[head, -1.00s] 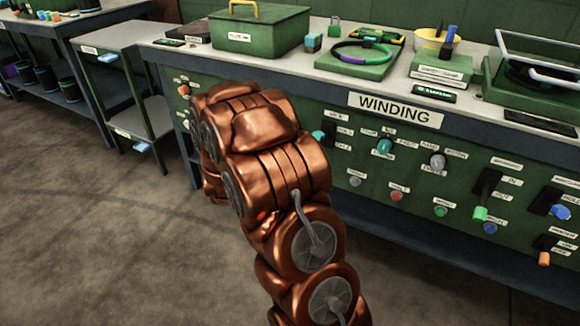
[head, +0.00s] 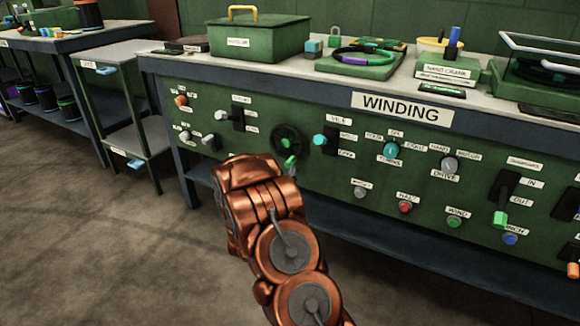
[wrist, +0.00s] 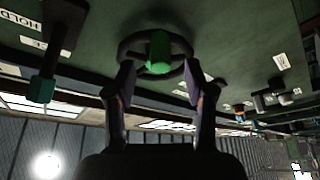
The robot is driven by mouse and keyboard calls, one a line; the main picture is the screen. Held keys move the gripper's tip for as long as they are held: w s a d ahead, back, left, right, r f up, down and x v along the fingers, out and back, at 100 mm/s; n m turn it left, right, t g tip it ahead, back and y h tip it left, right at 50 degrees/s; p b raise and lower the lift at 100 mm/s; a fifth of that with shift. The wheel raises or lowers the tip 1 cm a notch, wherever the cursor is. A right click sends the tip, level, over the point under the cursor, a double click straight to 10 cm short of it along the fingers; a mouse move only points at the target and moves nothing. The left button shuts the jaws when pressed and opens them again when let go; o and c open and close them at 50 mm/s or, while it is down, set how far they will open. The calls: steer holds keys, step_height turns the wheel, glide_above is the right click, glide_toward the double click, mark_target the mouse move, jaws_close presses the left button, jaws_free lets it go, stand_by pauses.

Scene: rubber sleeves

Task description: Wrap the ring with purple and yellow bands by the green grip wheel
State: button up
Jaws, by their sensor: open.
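The green grip (head: 290,163) sits low on a dark hand wheel (head: 274,140) on the bench's front panel. In the wrist view the green grip (wrist: 158,52) lies just ahead of and between my fingertips. My gripper (wrist: 160,80) is open, a finger to each side of the grip, with no clear contact. The head view hides the gripper behind my arm. A ring (head: 338,57) with a purple band lies on a green block on the bench. A second dark ring (head: 522,66) sits in the guarded unit at right. Yellow bands cannot be made out on either.
The panel carries several knobs and levers close to the wheel, including a cyan-tipped lever (head: 320,140) to its right and a grey-tipped lever (head: 209,141) to its left. A green box (head: 260,40) stands on the bench. The floor (head: 90,240) at left is clear.

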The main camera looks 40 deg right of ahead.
mark_target(290, 163)
steer(key=shift+b+x, duration=0.65)
steer(key=shift+x, duration=2.15)
steer(key=shift+c, duration=0.2)
jaws_close()
